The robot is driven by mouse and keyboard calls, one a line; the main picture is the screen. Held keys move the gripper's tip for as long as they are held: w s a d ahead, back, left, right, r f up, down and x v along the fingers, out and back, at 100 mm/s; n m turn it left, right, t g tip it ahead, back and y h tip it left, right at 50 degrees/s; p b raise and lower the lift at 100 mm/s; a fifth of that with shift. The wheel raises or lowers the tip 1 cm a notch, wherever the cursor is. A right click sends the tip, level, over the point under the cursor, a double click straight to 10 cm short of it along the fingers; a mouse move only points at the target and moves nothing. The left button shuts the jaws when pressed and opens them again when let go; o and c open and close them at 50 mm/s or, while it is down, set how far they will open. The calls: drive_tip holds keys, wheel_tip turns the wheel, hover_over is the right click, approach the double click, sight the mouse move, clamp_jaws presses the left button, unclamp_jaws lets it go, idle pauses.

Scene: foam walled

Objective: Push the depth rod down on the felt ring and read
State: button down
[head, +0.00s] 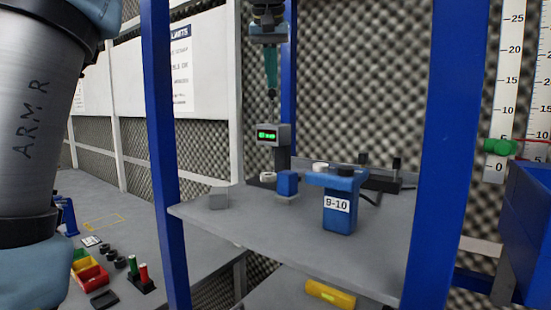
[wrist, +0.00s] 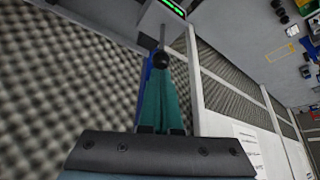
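The depth gauge (head: 273,135) is a grey box with a lit green display, on a dark post on the grey shelf. Its thin rod with a dark knob (head: 271,92) rises above it; the knob also shows in the wrist view (wrist: 161,60). A pale ring (head: 267,177), likely the felt ring, lies at the gauge's foot. My gripper (head: 271,86) points down above the rod, its teal fingers together and empty. The fingertips are close to the knob in the wrist view; I cannot tell whether they touch it. The display digits are too small to read surely.
A yellow object (head: 330,293) lies below.

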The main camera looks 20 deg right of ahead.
sight(272, 90)
drive_tip(key=shift+f+b, duration=1.2)
drive_tip(key=shift+f, duration=0.45)
drive_tip(key=shift+r, duration=0.1)
wheel_tip(272, 90, up, 5)
drive_tip(key=p, duration=0.5)
idle(0.9)
